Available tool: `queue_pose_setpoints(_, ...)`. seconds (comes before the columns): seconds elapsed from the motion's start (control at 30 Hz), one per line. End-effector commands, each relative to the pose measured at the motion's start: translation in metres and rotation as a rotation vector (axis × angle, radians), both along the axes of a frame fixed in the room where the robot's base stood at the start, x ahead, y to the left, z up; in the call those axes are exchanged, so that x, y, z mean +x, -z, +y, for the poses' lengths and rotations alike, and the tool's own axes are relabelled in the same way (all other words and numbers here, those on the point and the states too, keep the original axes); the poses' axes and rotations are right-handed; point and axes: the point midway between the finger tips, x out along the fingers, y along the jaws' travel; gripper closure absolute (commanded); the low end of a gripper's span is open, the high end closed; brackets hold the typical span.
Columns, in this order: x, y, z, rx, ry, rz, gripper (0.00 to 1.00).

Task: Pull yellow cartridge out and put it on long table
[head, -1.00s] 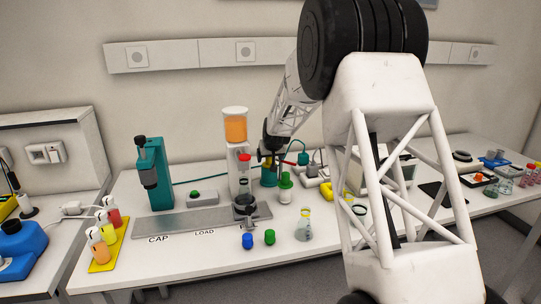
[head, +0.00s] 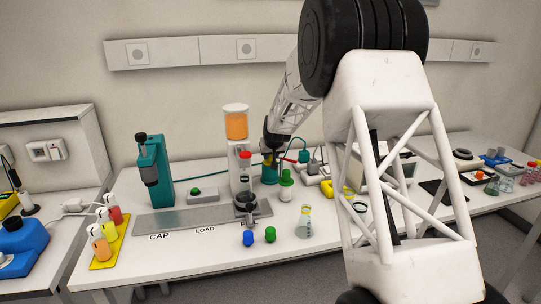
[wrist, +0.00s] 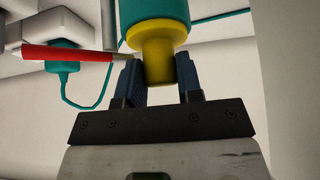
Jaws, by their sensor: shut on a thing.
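The yellow cartridge (wrist: 166,57) shows in the wrist view, its upper end against the underside of a teal cylindrical holder (wrist: 157,10). I cannot tell how far it sits inside. My gripper (wrist: 161,78) is shut on the cartridge, one dark blue finger on each side. In the head view my gripper (head: 270,158) is at the teal holder (head: 269,174), behind the orange-filled dispenser, and the cartridge is mostly hidden there. The long table (head: 190,255) is the white table under the equipment.
The dispenser (head: 236,124) stands just left of my gripper. A green-capped bottle (head: 286,191), a flask (head: 304,224) and blue and green caps (head: 249,239) stand in front. A red pointed tool (wrist: 68,54) is close left in the wrist view.

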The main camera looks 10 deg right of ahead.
Motion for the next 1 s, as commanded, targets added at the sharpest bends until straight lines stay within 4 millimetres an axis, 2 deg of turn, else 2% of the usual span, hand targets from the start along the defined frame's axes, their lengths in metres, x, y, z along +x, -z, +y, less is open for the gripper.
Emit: queue_pose_setpoints(1.0, 0.0000, -0.0097, 0.0000, 0.000, 0.000, 0.000, 0.99)
